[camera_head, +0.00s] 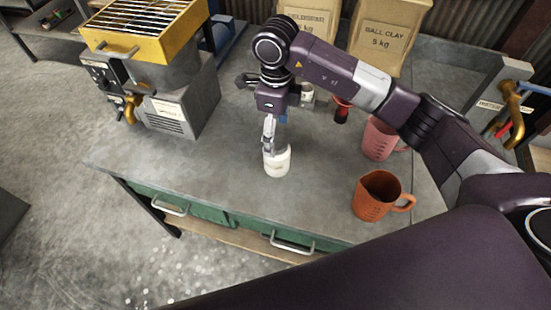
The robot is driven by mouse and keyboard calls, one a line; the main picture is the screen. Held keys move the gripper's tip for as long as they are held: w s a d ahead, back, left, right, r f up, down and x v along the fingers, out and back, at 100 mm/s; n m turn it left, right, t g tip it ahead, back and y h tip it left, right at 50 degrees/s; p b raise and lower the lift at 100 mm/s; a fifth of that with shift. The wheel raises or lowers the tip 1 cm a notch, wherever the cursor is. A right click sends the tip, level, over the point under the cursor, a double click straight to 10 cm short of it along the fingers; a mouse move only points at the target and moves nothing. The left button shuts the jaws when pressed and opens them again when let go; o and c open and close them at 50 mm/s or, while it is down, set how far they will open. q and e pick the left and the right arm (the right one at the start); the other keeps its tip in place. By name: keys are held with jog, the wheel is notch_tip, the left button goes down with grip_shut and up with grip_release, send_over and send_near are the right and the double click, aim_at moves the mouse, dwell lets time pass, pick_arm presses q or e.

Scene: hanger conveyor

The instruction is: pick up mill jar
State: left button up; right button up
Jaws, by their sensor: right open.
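The mill jar appears to be the small white cylindrical jar (278,164) standing upright on the grey workbench, near its front edge. My right gripper (269,147) points down from above, with its fingertips at the jar's rim. It is open, and a finger overlaps the jar's upper left side. I cannot tell whether it touches the jar. My left gripper is not in view.
An orange jug (371,206) and a pink jug (377,146) stand right of the jar. A yellow-topped machine (170,104) is at the left. The workbench (225,185) is clear left of the jar.

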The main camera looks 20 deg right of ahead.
aim_at(277, 155)
jog(key=shift+s+f, duration=0.1)
jog(key=shift+f, duration=0.3)
jog(key=shift+s+a+f, duration=0.1)
jog(key=shift+s, duration=0.05)
jog(key=shift+s+f+p, duration=0.15)
jog(key=shift+f+p, duration=0.15)
jog(key=shift+f, duration=0.05)
notch_tip(277, 155, down, 6)
jog(key=p, duration=0.3)
jog(key=shift+s, duration=0.15)
jog(key=shift+f, duration=0.35)
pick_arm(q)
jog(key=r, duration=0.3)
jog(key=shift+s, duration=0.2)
pick_arm(e)
jog(key=shift+c, duration=0.5)
jog(key=c, duration=1.8)
jog(key=shift+r, duration=0.1)
